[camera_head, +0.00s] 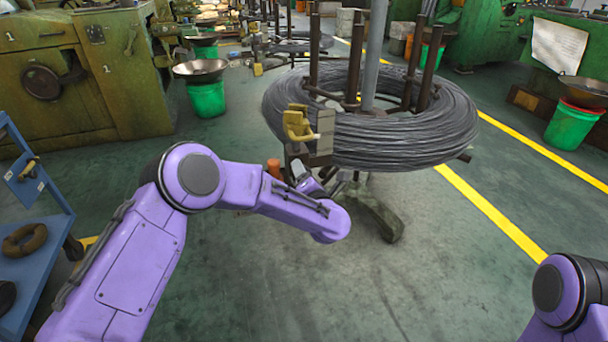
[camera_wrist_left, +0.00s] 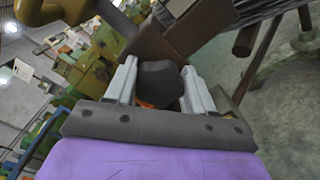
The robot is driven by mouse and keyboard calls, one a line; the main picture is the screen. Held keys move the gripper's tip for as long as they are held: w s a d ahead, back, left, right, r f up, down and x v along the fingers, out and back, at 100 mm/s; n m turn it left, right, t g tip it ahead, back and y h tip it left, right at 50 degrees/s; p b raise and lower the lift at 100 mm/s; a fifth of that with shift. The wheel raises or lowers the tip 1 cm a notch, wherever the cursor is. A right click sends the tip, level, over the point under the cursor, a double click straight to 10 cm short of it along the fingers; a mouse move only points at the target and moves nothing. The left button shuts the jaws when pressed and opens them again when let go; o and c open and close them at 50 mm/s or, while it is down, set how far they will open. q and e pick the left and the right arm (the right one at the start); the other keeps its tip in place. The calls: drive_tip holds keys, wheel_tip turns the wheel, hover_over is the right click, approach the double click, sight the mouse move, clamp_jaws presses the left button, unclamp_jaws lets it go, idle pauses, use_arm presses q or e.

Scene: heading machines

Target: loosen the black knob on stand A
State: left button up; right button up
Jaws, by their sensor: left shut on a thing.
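The stand (camera_head: 388,218) carries a thick coil of grey wire (camera_head: 400,140) on upright posts. I cannot read a letter on it. My left gripper (camera_head: 305,182) is just below this bracket, partly hidden by my wrist. In the left wrist view, the black knob (camera_wrist_left: 160,82) lies between the two pale fingers of my left gripper (camera_wrist_left: 162,88), which are shut on it. Something orange shows just below the knob. My right gripper is out of view.
A blue cart (camera_head: 30,215) stands at the left. Green machines (camera_head: 85,75) and green buckets (camera_head: 206,98) stand behind, with another bucket (camera_head: 572,125) at the right. The floor in front of the stand is clear, with a yellow line (camera_head: 490,210) at the right.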

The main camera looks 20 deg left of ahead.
use_arm(q)
drive_tip(key=shift+s+f, duration=0.1)
drive_tip(key=o, duration=1)
drive_tip(key=shift+c, duration=0.2)
drive_tip(key=p+v, duration=0.1)
drive_tip(key=v, duration=0.9)
drive_tip(key=shift+s+d, duration=0.2)
